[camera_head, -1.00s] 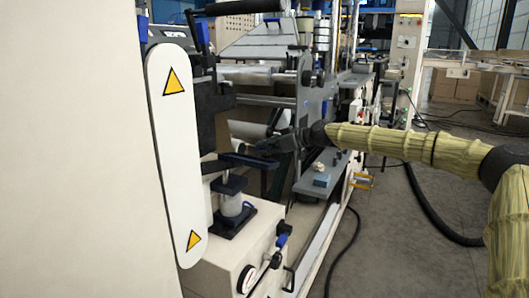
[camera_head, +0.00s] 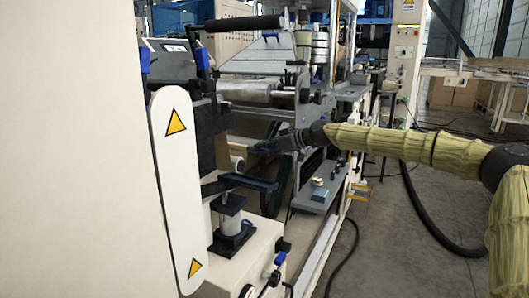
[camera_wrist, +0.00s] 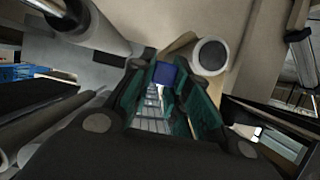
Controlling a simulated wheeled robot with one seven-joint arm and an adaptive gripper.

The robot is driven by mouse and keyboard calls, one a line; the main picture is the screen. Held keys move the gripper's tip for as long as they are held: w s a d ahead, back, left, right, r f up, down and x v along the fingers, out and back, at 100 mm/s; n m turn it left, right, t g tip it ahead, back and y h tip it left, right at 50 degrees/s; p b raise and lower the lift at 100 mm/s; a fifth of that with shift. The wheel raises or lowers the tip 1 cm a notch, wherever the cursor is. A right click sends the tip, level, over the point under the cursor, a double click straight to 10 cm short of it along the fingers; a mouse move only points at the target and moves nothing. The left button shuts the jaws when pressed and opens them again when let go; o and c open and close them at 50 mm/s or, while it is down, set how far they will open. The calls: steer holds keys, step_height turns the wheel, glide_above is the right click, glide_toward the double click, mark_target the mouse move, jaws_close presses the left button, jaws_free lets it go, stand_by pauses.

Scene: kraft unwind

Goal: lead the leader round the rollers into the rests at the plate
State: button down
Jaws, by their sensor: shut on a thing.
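My gripper (camera_wrist: 165,85) is shut on a small blue piece (camera_wrist: 165,73) at its fingertips, likely the end of the leader. A strip of brown kraft (camera_wrist: 180,43) shows just beyond it. A pale roller (camera_wrist: 210,54) with a dark core lies beside the fingertips on the right. Another roller (camera_wrist: 92,22) is at upper left, and a grey one (camera_wrist: 45,125) at lower left. In the head view my gripper (camera_head: 268,147) reaches into the machine below a metal roller (camera_head: 245,91). I cannot make out the rests or how the leader runs.
The machine's side frame (camera_head: 313,110) stands close beside my wrist. A grey ledge (camera_head: 315,195) with small items lies below the arm. A white guard (camera_head: 180,190) with warning triangles and a dark clamp (camera_head: 243,182) stand nearer. Open floor (camera_head: 400,250) is at right.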

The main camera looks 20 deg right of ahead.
step_height(320, 180, up, 32)
steer(key=p, duration=1.8)
steer(key=shift+r, duration=0.15)
stand_by(0.8)
steer(key=shift+p, duration=0.3)
steer(key=r+p, duration=0.2)
steer(key=r, duration=0.1)
steer(key=r+p, duration=0.1)
steer(key=r, duration=0.1)
steer(key=shift+w+d, duration=0.3)
steer(key=shift+d, duration=0.2)
